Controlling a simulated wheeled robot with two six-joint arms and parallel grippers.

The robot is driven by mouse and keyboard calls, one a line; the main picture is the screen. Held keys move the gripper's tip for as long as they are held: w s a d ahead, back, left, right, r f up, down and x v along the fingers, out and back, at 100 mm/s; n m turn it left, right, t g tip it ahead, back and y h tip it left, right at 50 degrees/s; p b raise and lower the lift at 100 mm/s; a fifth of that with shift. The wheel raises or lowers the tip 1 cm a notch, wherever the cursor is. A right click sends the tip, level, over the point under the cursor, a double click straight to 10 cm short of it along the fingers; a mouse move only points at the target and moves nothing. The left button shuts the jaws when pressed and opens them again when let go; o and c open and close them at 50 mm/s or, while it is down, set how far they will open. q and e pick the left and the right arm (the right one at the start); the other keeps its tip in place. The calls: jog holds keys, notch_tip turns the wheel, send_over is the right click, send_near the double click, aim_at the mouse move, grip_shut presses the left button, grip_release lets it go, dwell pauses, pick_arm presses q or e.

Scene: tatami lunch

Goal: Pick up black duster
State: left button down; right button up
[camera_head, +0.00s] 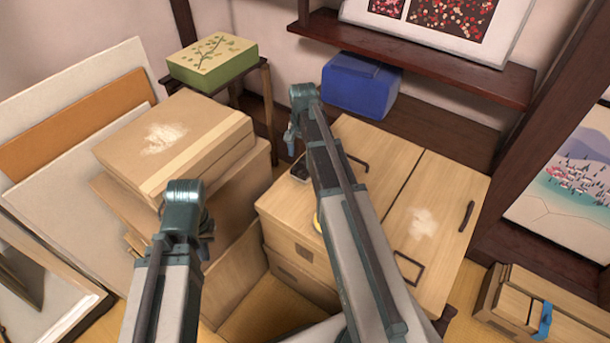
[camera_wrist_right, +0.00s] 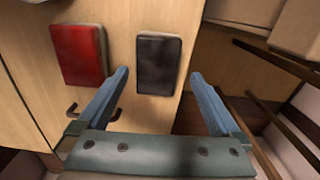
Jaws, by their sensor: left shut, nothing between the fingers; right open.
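The black duster (camera_wrist_right: 158,64) lies on the wooden cabinet top, near its edge. In the head view it is a small dark patch (camera_head: 299,174), partly hidden by my right arm. My right gripper (camera_wrist_right: 160,82) is open and empty; in the wrist view the duster appears between and just beyond its fingertips. In the head view this gripper (camera_head: 291,143) hangs above the cabinet's left side near the duster. The gap between them is hard to judge. My left gripper (camera_head: 207,228) is shut and empty, in front of the stacked cardboard boxes.
A red duster (camera_wrist_right: 79,55) lies left of the black one in the wrist view. The cabinet top (camera_head: 440,185) has a whitish smudge. Cardboard boxes (camera_head: 200,150) stand left, a green box (camera_head: 212,65) on a stand and a blue box (camera_head: 361,88) behind.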

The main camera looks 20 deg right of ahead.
aim_at(305, 164)
jog(key=shift+d+f+b, duration=0.15)
jog(key=shift+f+b, duration=1.15)
jog(key=shift+f, duration=0.1)
jog(key=shift+d+f+b, duration=0.15)
jog(key=shift+f+b, duration=1.15)
jog(key=shift+f, duration=0.05)
jog(key=shift+r, duration=0.1)
jog(key=c, duration=1.3)
jog(key=shift+o, duration=0.2)
jog(key=shift+r+p, duration=0.2)
jog(key=shift+p, duration=0.15)
